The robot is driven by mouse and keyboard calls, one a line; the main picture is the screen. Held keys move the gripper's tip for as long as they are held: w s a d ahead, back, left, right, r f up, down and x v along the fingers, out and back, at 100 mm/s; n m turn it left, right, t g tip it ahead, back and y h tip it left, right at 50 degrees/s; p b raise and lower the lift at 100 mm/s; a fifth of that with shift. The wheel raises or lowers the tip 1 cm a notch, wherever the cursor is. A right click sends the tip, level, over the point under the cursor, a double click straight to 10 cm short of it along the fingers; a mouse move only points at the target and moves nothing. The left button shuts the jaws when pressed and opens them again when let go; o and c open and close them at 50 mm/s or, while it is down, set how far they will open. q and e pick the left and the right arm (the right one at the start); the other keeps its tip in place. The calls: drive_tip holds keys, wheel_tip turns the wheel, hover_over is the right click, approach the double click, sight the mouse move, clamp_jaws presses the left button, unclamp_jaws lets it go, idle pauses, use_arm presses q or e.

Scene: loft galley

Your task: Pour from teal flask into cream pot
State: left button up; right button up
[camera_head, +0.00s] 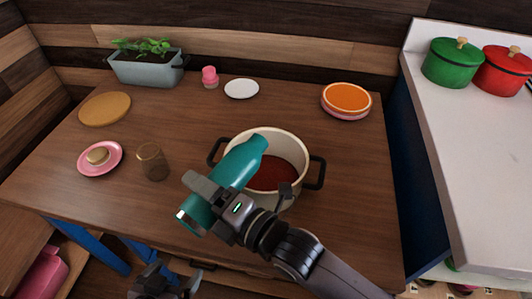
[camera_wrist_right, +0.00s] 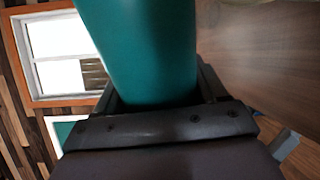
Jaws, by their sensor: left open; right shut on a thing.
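The teal flask (camera_head: 238,167) is tilted over the cream pot (camera_head: 294,147), its narrower end at the upper right above the pot's opening. My right gripper (camera_head: 222,196) is shut around the flask's body. The flask also fills the middle of the right wrist view (camera_wrist_right: 150,50), between the fingers. The pot stands upright on the table, with dark handles and dark red inside. The flask and my right arm hide part of it. I cannot tell whether anything flows from the flask. My left gripper (camera_head: 165,284) is open and empty at the bottom edge, below the table's front.
On the wooden table (camera_head: 200,125) are a brown glass (camera_head: 152,162), a pink plate (camera_head: 87,165) with a bun-like item, a tan plate (camera_head: 105,109), a planter (camera_head: 147,70), a white saucer (camera_head: 242,89) and stacked orange plates (camera_head: 346,99). A counter with pots stands right.

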drive_tip(key=shift+r+m+p, duration=0.45)
drive_tip(key=shift+m+p, duration=0.25)
drive_tip(key=shift+p, duration=0.1)
idle(0.4)
drive_tip(key=shift+w+d+r+m+p, duration=0.2)
drive_tip(key=shift+r+m+p, duration=0.1)
drive_tip(key=shift+m+p, duration=0.45)
idle(1.5)
drive_tip(key=shift+w+d+r+m+p, duration=0.1)
drive_tip(key=shift+w+r+m+p, duration=0.1)
drive_tip(key=shift+r+m+p, duration=0.45)
drive_tip(key=shift+w+d+r+m+p, duration=0.15)
drive_tip(key=shift+r+m+p, duration=0.25)
drive_tip(key=shift+r+p, duration=0.25)
idle(0.7)
